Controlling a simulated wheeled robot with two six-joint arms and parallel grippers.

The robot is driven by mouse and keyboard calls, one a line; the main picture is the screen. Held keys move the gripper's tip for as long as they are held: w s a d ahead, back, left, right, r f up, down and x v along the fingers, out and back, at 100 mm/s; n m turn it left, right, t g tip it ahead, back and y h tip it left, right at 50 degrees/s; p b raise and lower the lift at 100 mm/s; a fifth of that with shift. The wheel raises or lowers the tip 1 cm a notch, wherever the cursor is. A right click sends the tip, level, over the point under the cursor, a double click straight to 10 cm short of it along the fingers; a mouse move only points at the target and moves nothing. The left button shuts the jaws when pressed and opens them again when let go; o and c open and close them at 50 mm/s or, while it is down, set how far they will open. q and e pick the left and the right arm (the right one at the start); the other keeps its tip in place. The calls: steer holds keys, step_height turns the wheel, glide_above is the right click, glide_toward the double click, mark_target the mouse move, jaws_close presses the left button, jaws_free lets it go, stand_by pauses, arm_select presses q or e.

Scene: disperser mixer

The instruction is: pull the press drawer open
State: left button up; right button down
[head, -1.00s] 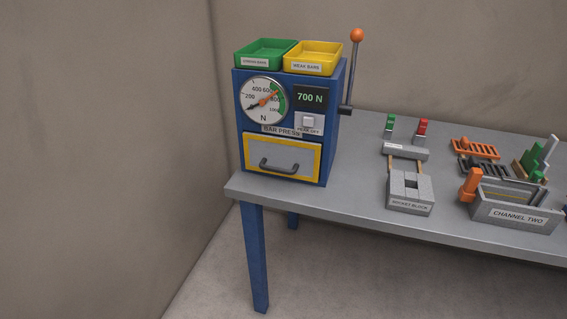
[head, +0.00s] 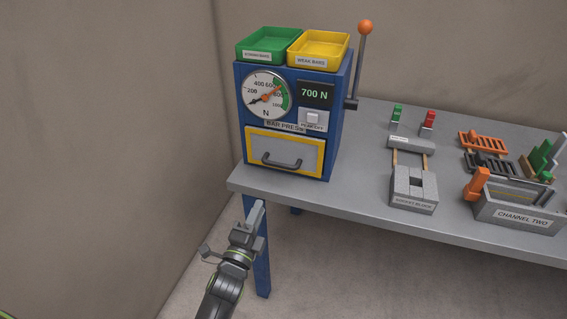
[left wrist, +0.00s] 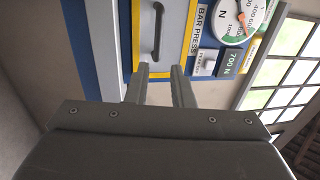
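The bar press (head: 336,125) is a blue box at the left end of the table. Its drawer (head: 312,160), grey with a yellow border, sits closed, flush in the lower front. A dark bar handle (head: 281,163) is fixed across the drawer front. My left gripper (head: 254,214) is in front of and below the press, apart from the handle. In the left wrist view my left gripper (left wrist: 160,80) has its two fingers spread with nothing between them. The handle (left wrist: 158,32) shows beyond the fingertips, lined up with the gap. My right gripper is not in view.
Green (head: 263,45) and yellow (head: 319,47) trays sit on the press. A lever with an orange knob (head: 365,27) rises at its right side. A socket block (head: 413,188) and channel box (head: 517,214) stand further right on the grey table (head: 350,199). Space before the drawer is clear.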

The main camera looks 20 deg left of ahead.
mark_target(278, 165)
arm_select(q)
steer(key=w+b, duration=0.2)
steer(key=w, duration=0.3)
steer(key=w+r+b, duration=0.1)
steer(key=w+b, duration=0.2)
steer(key=w, duration=0.2)
steer(key=w+r+b, duration=0.1)
steer(key=w+b, duration=0.2)
steer(key=w, duration=0.3)
steer(key=shift+d+r, duration=0.25)
steer(key=shift+w+r, duration=0.15)
steer(key=shift+c, duration=0.2)
jaws_close()
